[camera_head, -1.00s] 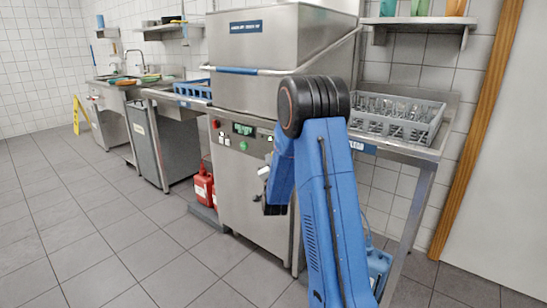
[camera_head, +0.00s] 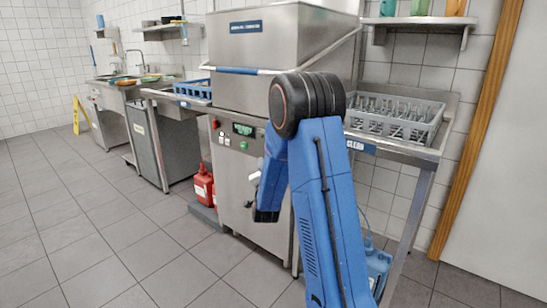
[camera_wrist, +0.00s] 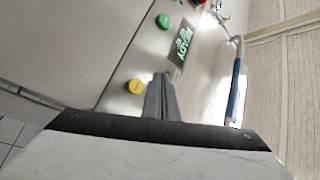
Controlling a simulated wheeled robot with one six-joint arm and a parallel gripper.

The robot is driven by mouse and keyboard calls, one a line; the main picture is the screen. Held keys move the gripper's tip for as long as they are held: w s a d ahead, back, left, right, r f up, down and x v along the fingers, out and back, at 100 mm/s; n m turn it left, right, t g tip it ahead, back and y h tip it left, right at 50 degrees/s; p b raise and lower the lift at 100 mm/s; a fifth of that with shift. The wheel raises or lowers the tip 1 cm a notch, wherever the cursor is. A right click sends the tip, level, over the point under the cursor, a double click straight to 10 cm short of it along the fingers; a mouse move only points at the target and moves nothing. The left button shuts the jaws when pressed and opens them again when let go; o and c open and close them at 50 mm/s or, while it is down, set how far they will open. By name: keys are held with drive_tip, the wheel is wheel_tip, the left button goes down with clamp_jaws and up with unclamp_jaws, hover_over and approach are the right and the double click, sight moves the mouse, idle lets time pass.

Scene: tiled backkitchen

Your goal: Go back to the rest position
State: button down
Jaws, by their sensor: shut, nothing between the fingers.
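My blue arm stands in the front middle of the head view, with its black joint at the top in front of the steel dishwasher (camera_head: 235,100). My gripper (camera_wrist: 160,80) shows in the wrist view as two grey fingers lying together, shut and empty. They point at the dishwasher's front panel, near a yellow button (camera_wrist: 134,87), a green button (camera_wrist: 163,21) and a dark display (camera_wrist: 182,45). I cannot tell whether the fingertips touch the panel. In the head view the gripper is mostly hidden by my arm.
A grey rack (camera_head: 395,120) stands on the steel table (camera_head: 425,151) at the right. A blue rack (camera_head: 192,90) and sinks are farther left.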

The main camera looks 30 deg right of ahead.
idle(0.5)
drive_tip(key=s+a+r+n+g+y, duration=0.3)
drive_tip(key=s+a+n+y, duration=0.15)
drive_tip(key=s+a, duration=0.35)
drive_tip(key=s+a+r+n+g+y, duration=0.25)
drive_tip(key=s+a+n, duration=0.25)
drive_tip(key=s+a, duration=0.3)
drive_tip(key=s+a+f+n+g, duration=0.1)
drive_tip(key=s+n+g, duration=0.1)
drive_tip(key=s, duration=0.9)
drive_tip(key=s+a+f+n+g+y, duration=0.1)
drive_tip(key=s+a+n+g, duration=0.1)
drive_tip(key=s, duration=1)
drive_tip(key=s+a+f+n+g+y, duration=0.1)
drive_tip(key=s+f+n+g, duration=0.1)
drive_tip(key=s, duration=0.9)
drive_tip(key=shift+s+a+n+g, duration=0.35)
drive_tip(key=shift+n+g, duration=0.3)
drive_tip(key=shift+g, duration=0.5)
